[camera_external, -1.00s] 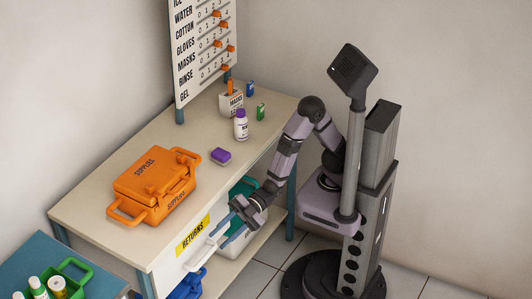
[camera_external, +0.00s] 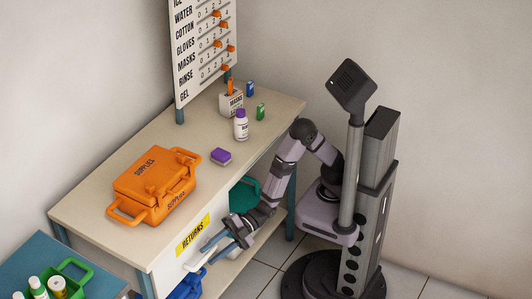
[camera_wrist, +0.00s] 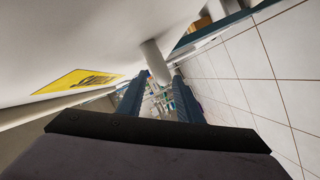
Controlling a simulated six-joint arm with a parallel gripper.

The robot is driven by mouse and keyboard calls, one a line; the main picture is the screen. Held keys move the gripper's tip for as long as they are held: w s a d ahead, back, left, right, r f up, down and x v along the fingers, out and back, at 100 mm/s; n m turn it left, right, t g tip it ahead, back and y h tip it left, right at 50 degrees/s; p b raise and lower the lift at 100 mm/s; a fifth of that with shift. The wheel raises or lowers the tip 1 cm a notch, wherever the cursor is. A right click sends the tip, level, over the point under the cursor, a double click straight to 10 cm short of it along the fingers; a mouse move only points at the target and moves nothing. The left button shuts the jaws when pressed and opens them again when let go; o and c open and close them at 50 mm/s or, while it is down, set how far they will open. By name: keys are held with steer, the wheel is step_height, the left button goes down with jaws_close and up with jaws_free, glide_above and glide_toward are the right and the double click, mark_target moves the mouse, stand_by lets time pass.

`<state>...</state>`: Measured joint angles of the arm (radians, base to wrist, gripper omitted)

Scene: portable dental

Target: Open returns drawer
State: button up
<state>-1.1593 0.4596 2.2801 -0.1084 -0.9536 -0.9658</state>
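The returns drawer has a white front with a yellow RETURNS label (camera_external: 193,236) under the worktop; it looks shut. Its pale bar handle (camera_external: 200,260) stands out from the front, below the label. The label (camera_wrist: 78,81) and the handle (camera_wrist: 155,62) also show in the wrist view. My gripper (camera_external: 209,250) is at the handle, with its blue fingers spread apart. In the wrist view my gripper (camera_wrist: 158,92) is open, and the handle's end appears just beyond and between the fingertips. I cannot tell whether either finger touches it.
A teal bin (camera_external: 244,194) is on the lower shelf behind my arm. A blue item (camera_external: 187,287) lies below the drawer. Tiled floor (camera_external: 260,275) is clear in front.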

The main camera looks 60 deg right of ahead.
steer(key=shift+x, duration=1.65)
jaws_close()
